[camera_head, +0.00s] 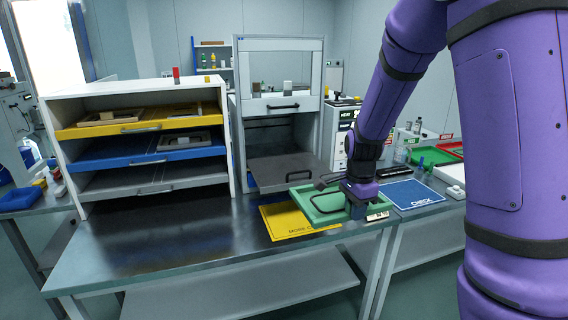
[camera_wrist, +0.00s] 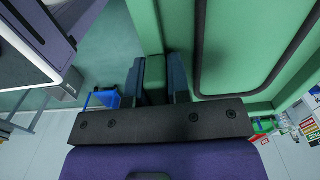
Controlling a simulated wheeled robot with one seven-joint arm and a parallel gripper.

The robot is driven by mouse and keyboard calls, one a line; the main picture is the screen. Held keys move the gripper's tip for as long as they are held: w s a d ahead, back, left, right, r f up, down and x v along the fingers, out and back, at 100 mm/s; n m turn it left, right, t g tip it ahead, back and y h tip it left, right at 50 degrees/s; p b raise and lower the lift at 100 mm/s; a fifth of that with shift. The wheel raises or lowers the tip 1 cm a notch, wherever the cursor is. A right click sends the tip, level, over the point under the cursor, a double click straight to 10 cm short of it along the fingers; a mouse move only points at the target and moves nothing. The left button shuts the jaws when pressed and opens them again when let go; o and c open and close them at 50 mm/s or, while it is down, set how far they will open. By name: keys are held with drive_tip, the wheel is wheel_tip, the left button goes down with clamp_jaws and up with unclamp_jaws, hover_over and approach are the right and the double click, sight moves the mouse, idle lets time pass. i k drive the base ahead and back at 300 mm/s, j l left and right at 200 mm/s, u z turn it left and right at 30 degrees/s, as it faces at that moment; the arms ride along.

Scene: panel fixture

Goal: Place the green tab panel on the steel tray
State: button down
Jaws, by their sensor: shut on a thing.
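The green tab panel (camera_head: 322,203) is a shallow green frame with a dark loop inside it. It is over the right part of the yellow mat; whether it touches the mat I cannot tell. My gripper (camera_head: 358,203) is shut on its near right edge. In the wrist view my gripper (camera_wrist: 154,82) has both fingers around a green tab (camera_wrist: 155,72), with the panel (camera_wrist: 240,45) stretching to the right. A dark grey tray (camera_head: 285,168), which looks like the steel tray, sticks out of the open cabinet behind the panel; its visible top is bare.
The yellow mat (camera_head: 283,222) and a blue mat (camera_head: 410,194) lie on the metal bench (camera_head: 150,243). A rack (camera_head: 232,130) with yellow, blue and grey drawers stands left. The cabinet's raised door (camera_head: 280,85) has a handle. Green and red trays (camera_head: 432,156) are at right.

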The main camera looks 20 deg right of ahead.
sight(286, 165)
drive_tip(key=i, duration=1.6)
